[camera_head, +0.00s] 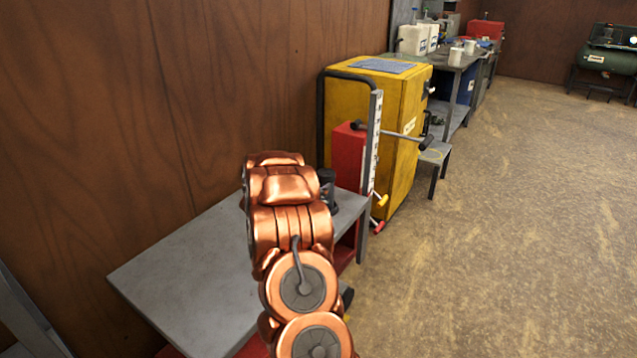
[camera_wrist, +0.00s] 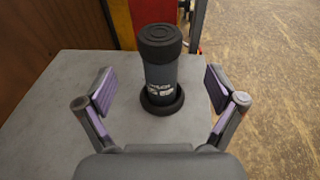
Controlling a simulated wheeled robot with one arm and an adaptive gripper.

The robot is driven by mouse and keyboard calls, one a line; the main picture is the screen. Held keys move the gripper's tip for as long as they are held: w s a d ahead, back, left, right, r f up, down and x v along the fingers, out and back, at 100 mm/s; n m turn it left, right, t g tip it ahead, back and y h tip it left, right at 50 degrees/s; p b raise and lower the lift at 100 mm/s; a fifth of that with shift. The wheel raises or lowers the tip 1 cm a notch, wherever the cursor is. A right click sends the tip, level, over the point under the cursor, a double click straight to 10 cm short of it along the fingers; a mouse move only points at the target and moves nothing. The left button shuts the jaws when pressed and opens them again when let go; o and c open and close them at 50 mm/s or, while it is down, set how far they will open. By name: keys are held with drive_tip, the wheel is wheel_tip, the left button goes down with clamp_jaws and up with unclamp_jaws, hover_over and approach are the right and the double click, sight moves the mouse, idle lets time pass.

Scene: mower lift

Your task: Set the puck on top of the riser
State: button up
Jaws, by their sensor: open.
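A dark grey cylinder with a printed label, which looks like the riser (camera_wrist: 160,76), stands upright on the grey tabletop (camera_wrist: 55,115) in the wrist view. It has a wide black round foot. A black round cap, which looks like the puck (camera_wrist: 160,36), sits level on its top; I cannot tell whether it is a separate piece. My gripper (camera_wrist: 159,90) is open, with one purple-padded finger on each side of the cylinder and a gap on both sides. In the head view my copper arm hides most of this spot.
The grey table (camera_head: 185,275) is otherwise bare on its left part. A red box (camera_head: 347,157) and a yellow cabinet (camera_head: 400,105) stand beyond its far end. A wooden wall (camera_head: 230,80) runs along the left. Open floor (camera_head: 500,220) lies to the right.

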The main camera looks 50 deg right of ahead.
drive_tip(key=shift+v, duration=1.15)
